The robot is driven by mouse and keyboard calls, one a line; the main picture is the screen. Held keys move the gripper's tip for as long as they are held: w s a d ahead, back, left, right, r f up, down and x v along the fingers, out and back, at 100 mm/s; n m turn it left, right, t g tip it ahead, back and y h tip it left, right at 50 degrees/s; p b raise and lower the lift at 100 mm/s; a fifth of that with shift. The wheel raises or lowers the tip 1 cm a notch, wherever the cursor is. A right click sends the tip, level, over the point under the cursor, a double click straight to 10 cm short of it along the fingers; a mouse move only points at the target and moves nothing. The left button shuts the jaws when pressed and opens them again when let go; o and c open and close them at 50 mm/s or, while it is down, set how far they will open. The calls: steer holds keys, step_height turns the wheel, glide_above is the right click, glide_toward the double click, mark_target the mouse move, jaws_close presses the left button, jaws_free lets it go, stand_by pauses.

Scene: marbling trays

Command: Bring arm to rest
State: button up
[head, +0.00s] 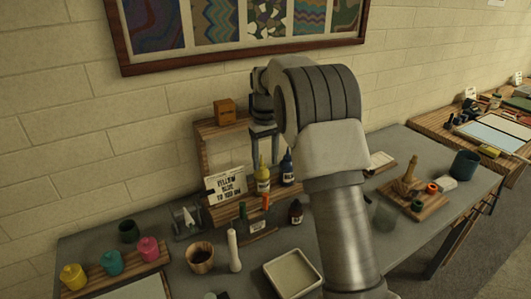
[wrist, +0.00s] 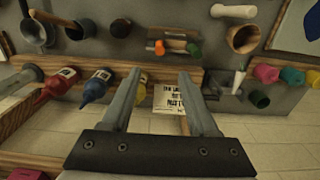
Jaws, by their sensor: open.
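My gripper (head: 264,150) hangs from my raised, bent arm above the wooden shelf at the back of the grey table in the head view. In the wrist view its two fingers (wrist: 160,76) are spread apart with nothing held between them. A yellow bottle (head: 262,176) and a dark blue bottle (head: 287,168) stand on the shelf below the gripper. A lettered card (head: 225,186) leans beside them; it also shows past the fingers in the wrist view (wrist: 168,97).
Pink, teal and yellow pots (head: 111,262) stand at front left. A framed picture (head: 190,68) hangs behind. My arm hides part of the table's middle.

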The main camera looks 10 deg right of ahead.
steer(key=s+r+m+t, duration=0.2)
steer(key=s+r+t, duration=0.1)
steer(key=s+r, duration=1.3)
steer(key=s+f+t, duration=0.1)
steer(key=s+f, duration=0.2)
steer(key=s, duration=0.7)
steer(key=s+f+m+t, duration=0.1)
steer(key=s+f, duration=0.1)
steer(key=s, duration=0.7)
steer(key=shift+s+f+m+t, duration=0.3)
steer(key=shift+s+f, duration=0.05)
steer(key=shift+f, duration=0.05)
steer(key=shift+a, duration=0.1)
